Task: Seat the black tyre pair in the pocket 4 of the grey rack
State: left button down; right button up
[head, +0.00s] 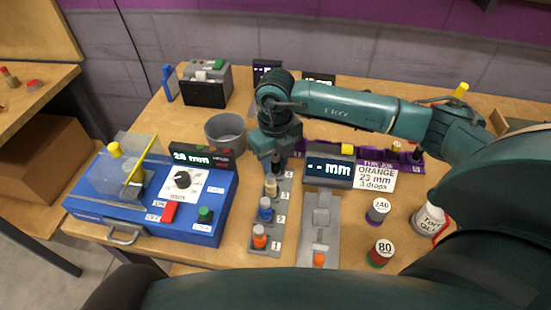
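The grey rack (276,222) stands upright in the picture at the middle of the bench, its pockets marked with numbers. An orange tyre pair (260,237) is in the nearest pocket, a blue one (265,210) behind it, and a beige one (271,185) behind that. My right gripper (276,158) points down over the far end of the rack, near the mark 4. A small black thing (277,166), likely the black tyre pair, shows at its fingertips, mostly hidden. I cannot tell whether the fingers are closed on it or whether it touches the pocket. My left gripper is not in view.
A blue machine (150,210) with a clear cover stands left, a grey bin (226,132) behind it. Right of the rack are a grey fixture (320,222), a display (328,171), a job card (374,176), two small jars (378,210) and a white bottle (428,218).

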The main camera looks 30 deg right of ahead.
jog(key=shift+o, duration=0.9)
jog(key=shift+r, duration=0.1)
jog(key=shift+r+p, duration=0.2)
jog(key=shift+p, duration=0.1)
notch_tip(320, 180, up, 12)
jog(key=b, duration=0.1)
jog(key=shift+b, duration=0.35)
jog(key=shift+f, duration=0.15)
